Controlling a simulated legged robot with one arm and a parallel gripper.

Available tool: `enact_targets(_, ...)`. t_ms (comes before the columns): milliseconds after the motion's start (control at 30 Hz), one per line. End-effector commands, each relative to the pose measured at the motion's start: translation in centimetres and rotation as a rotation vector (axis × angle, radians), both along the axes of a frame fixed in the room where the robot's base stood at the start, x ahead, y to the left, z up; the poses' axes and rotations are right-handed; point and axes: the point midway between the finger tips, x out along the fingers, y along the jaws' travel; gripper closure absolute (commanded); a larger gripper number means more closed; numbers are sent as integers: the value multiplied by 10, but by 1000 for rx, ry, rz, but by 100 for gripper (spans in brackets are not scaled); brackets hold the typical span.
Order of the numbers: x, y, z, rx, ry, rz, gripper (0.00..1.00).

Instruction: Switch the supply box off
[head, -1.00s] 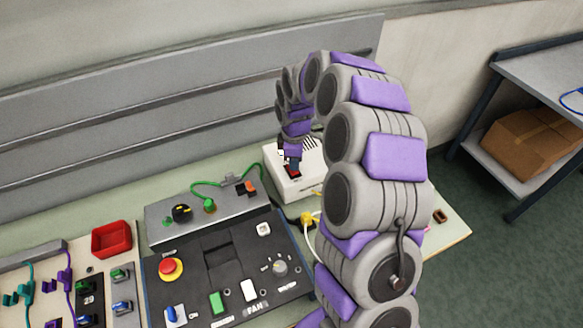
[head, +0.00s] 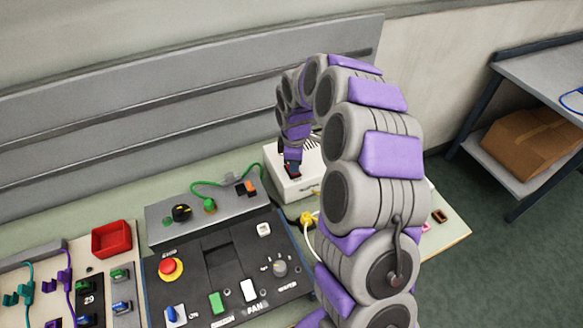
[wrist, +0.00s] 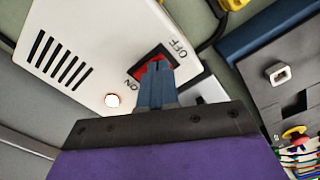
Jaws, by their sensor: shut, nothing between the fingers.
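The supply box is a white box with vent slots (head: 297,190), at the back of the bench in the head view. It fills the upper left of the wrist view (wrist: 95,35). Its red rocker switch (wrist: 148,58) sits in a dark frame between the printed words OFF and ON. A small round lamp (wrist: 112,100) glows near the ON side. My gripper (wrist: 157,70) is shut, with its blue-grey fingertips over the rocker and hiding part of it. I cannot tell how hard they touch. In the head view my gripper (head: 292,168) is at the box top.
A grey box with a black knob (head: 181,213) and a black control panel with a red button (head: 171,268) stand left of the supply box. A yellow plug and cable (head: 308,219) lie at its front. A red tray (head: 112,239) is farther left.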

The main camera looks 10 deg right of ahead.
Motion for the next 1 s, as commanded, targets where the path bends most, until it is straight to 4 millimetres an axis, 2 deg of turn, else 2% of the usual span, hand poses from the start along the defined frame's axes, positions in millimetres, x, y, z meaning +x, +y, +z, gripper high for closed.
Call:
enact_targets(467,0,0,-4,1,2,0,100)
enact_targets(1000,1,0,34,1,-3,0,100)
